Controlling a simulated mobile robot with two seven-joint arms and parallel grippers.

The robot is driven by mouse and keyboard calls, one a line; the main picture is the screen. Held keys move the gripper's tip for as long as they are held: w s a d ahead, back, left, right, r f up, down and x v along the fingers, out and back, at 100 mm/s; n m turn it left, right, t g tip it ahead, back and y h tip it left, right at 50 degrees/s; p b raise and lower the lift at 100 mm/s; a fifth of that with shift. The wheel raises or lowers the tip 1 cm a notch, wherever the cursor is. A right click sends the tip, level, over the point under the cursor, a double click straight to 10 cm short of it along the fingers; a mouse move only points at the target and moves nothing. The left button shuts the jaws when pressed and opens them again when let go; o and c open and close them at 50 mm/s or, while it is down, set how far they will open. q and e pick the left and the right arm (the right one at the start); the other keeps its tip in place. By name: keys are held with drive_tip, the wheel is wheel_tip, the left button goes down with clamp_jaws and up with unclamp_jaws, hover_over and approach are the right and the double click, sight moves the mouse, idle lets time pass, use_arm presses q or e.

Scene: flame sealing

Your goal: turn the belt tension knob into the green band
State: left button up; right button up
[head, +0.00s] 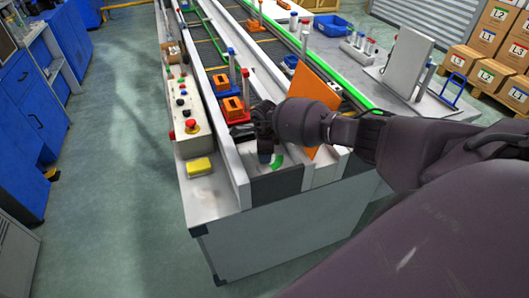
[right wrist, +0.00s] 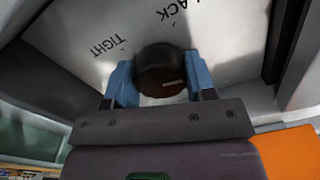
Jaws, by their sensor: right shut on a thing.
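The belt tension knob (right wrist: 163,66) is a dark round knob with a pale mark near its lower edge in the right wrist view. It sits on a white plate (right wrist: 85,22) printed with "TIGHT" and a partly cut-off "LACK". My right gripper (right wrist: 160,80) is shut on the knob, with a blue finger on each side. In the head view the right gripper (head: 265,153) reaches down at the conveyor's near end and hides most of the knob. The green band (head: 277,163) shows just right of the fingers; I cannot make it out in the wrist view. My left gripper is out of view.
An orange panel (head: 316,92) stands upright close behind my right wrist. A control box (head: 190,125) with a red button and a yellow block (head: 199,167) lie to the left. Orange pieces (head: 232,107) stand on the conveyor beyond. Floor on the left is clear.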

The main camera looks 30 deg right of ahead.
drive_tip(key=m, duration=0.3)
drive_tip(key=shift+m, duration=0.3)
drive_tip(key=m, duration=0.2)
drive_tip(key=shift+m, duration=0.4)
drive_tip(key=m+p, duration=0.1)
drive_tip(key=m, duration=0.5)
drive_tip(key=shift+r+p, duration=0.1)
drive_tip(key=shift+p, duration=0.3)
drive_tip(key=m+p, duration=0.1)
drive_tip(key=m, duration=0.5)
drive_tip(key=shift+m+p, duration=0.3)
drive_tip(key=shift+p, duration=0.1)
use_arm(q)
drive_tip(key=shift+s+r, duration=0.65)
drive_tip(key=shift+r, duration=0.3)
use_arm(e)
drive_tip(key=m, duration=0.6)
drive_tip(key=shift+d, duration=0.1)
drive_tip(key=shift+m, duration=0.3)
drive_tip(key=o, duration=0.9)
